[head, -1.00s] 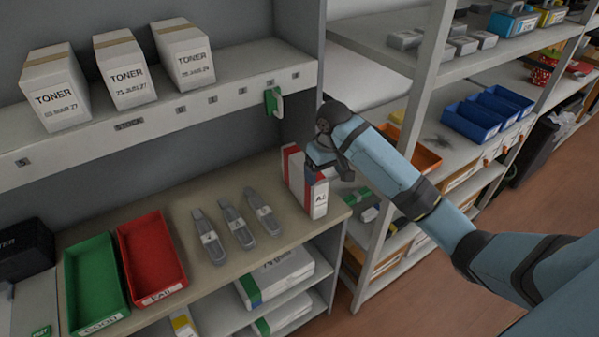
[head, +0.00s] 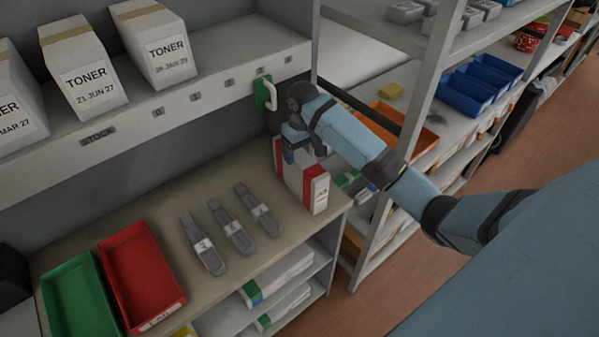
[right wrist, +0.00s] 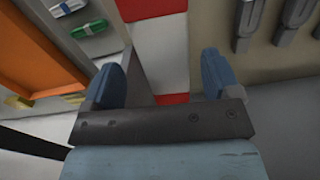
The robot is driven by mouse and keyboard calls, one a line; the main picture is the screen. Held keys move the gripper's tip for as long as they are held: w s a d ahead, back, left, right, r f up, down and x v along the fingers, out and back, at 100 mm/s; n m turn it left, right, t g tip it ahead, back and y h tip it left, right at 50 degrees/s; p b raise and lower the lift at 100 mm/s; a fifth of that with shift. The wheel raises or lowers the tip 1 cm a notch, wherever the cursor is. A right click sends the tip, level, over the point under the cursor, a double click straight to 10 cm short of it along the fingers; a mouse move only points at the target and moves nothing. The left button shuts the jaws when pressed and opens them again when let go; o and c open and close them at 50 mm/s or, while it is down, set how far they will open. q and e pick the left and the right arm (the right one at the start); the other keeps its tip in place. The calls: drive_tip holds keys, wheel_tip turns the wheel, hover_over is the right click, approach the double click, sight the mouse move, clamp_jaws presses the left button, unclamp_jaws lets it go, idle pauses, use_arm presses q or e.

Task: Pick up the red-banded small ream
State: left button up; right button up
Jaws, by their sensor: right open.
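The red-banded small ream (head: 291,176) is a white block with red bands, standing upright at the right end of the counter. My right gripper (head: 303,150) is above its back part in the head view and hides some of its top. In the right wrist view the ream (right wrist: 160,48) shows as white with red bands between my two spread blue fingers (right wrist: 160,80). The gripper is open and nothing is held. I cannot tell how far the fingertips are from the ream. My left gripper is not in view.
Three grey tools (head: 231,228) lie left of the ream, with a red tray (head: 173,268) and a green tray (head: 72,305) beyond. A shelf post (head: 408,105) stands to the right.

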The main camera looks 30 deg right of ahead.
drive_tip(key=shift+w+a+f+p, duration=0.15)
drive_tip(key=shift+f+p, duration=0.1)
drive_tip(key=shift+f, duration=0.8)
drive_tip(key=shift+w+f+p, duration=0.1)
drive_tip(key=shift+f+p, duration=0.15)
drive_tip(key=shift+f, duration=0.75)
drive_tip(key=shift+w+a+f+p, duration=0.15)
drive_tip(key=shift+f+p, duration=0.1)
drive_tip(key=shift+f, duration=0.8)
drive_tip(key=shift+d, duration=0.1)
clamp_jaws()
drive_tip(key=shift+r, duration=0.1)
